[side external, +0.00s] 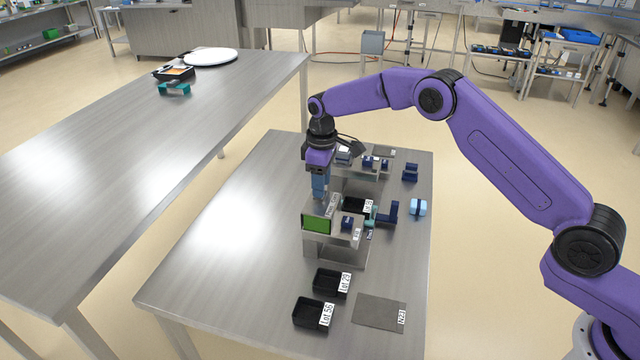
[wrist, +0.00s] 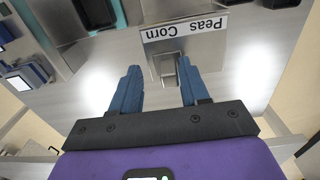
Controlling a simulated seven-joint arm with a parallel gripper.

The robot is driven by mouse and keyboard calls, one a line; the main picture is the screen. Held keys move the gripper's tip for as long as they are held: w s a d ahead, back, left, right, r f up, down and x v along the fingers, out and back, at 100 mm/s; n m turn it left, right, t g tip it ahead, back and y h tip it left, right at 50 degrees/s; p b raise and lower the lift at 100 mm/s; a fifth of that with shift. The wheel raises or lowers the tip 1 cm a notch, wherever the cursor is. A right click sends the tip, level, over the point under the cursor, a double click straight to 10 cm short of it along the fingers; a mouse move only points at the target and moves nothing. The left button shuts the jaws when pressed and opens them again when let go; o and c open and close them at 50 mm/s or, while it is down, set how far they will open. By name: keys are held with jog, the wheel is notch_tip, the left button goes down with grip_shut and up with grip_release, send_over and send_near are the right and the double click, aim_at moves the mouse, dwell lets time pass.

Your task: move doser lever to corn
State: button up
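The doser lever (wrist: 169,72) is a small grey piece below the white label strip (wrist: 185,30) with the words Peas and Corn, seen in the wrist view. My gripper (wrist: 158,66) is open, with its two blue fingers on either side of the lever and a gap to each. I cannot tell which word the lever points to. In the side view my gripper (side external: 320,193) points down just above the grey machine with the green panel (side external: 317,223). The lever itself is hidden there.
Two black trays, labelled Lot 29 (side external: 327,281) and Lot 56 (side external: 308,312), stand at the table's front beside a grey mat (side external: 378,312). Dark blue fixtures (side external: 390,212) stand right of the machine. The table's left part is clear.

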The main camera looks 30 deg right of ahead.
jog(key=shift+s+a, duration=0.15)
jog(key=shift+r, duration=0.2)
notch_tip(320, 180, up, 17)
dwell(0.5)
dwell(0.4)
